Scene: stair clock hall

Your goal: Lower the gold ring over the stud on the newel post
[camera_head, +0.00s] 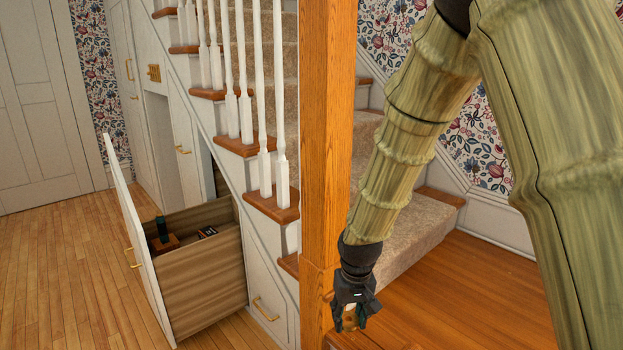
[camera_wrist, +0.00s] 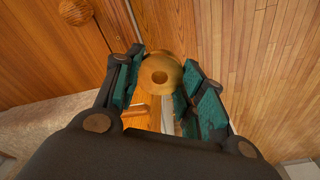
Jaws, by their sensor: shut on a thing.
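My gripper (camera_head: 352,318) hangs low, just right of the lower part of the wooden newel post (camera_head: 328,140) in the head view. In the head view only a small gold patch shows between the fingers. I cannot make out the stud; the ring and fingers cover part of the wood behind them in the wrist view.
An open drawer (camera_head: 200,280) with a few small items juts out from under the stairs at left. Carpeted stairs (camera_head: 415,225) and white balusters (camera_head: 244,100) rise behind the post. Clear wooden floor (camera_head: 65,270) lies at left. A round wooden knob (camera_wrist: 75,12) shows in the wrist view.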

